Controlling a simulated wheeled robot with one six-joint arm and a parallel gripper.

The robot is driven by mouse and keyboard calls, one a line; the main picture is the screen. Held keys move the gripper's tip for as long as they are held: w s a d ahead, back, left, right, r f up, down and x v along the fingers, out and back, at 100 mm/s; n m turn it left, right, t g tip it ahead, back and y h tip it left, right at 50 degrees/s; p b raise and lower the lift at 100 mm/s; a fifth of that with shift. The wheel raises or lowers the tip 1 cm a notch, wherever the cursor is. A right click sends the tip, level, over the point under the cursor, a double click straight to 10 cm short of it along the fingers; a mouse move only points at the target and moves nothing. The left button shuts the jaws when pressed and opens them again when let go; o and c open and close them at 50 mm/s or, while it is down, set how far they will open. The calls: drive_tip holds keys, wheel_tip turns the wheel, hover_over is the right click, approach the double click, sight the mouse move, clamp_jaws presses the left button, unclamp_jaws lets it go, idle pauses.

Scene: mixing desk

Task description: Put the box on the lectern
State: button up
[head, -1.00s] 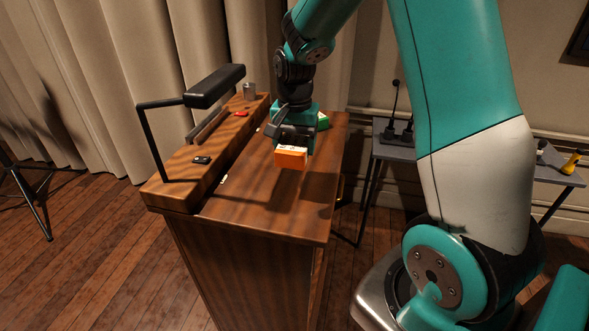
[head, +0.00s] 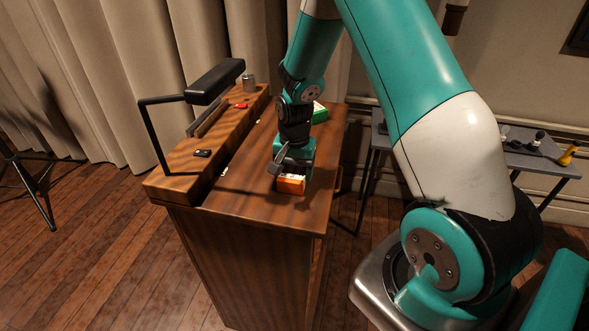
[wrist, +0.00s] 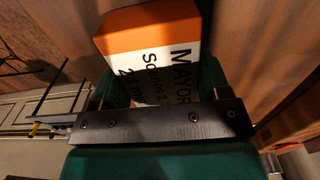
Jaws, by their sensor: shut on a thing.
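The box (head: 291,184) is orange and white, and sits low at the top of the wooden lectern (head: 262,203), near its front edge. Whether it touches the surface I cannot tell. My gripper (head: 291,175) is over the lectern top and shut on the box. In the wrist view the box (wrist: 157,50) lies between the green fingers (wrist: 160,85), with its orange end and a white printed label showing. The lower part of the box is hidden by the gripper's dark bar.
A grey side table (head: 540,163) stands at the right.

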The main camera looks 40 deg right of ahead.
sight(294, 169)
drive_tip(key=o, duration=1)
wheel_tip(294, 169, up, 12)
drive_tip(key=b, duration=0.3)
drive_tip(key=s+a+r+n+y, duration=0.1)
drive_tip(key=s+a+r+n, duration=0.2)
drive_tip(key=s+a+n, duration=0.3)
drive_tip(key=s+a+r+n+y, duration=0.1)
drive_tip(key=s+a+r+n, duration=0.2)
drive_tip(key=a, duration=0.6)
drive_tip(key=s+a+n, duration=0.2)
drive_tip(key=s+n, duration=0.1)
drive_tip(key=s, duration=0.1)
drive_tip(key=s+a+r+n+y, duration=0.1)
drive_tip(key=s+a+n, duration=0.1)
drive_tip(key=s+a, duration=0.1)
drive_tip(key=s+a+r+n+y, duration=0.1)
drive_tip(key=s+a+n, duration=0.1)
drive_tip(key=s, duration=0.4)
drive_tip(key=shift+s+a+n, duration=0.1)
drive_tip(key=shift+a+n, duration=0.2)
drive_tip(key=shift+n, duration=0.5)
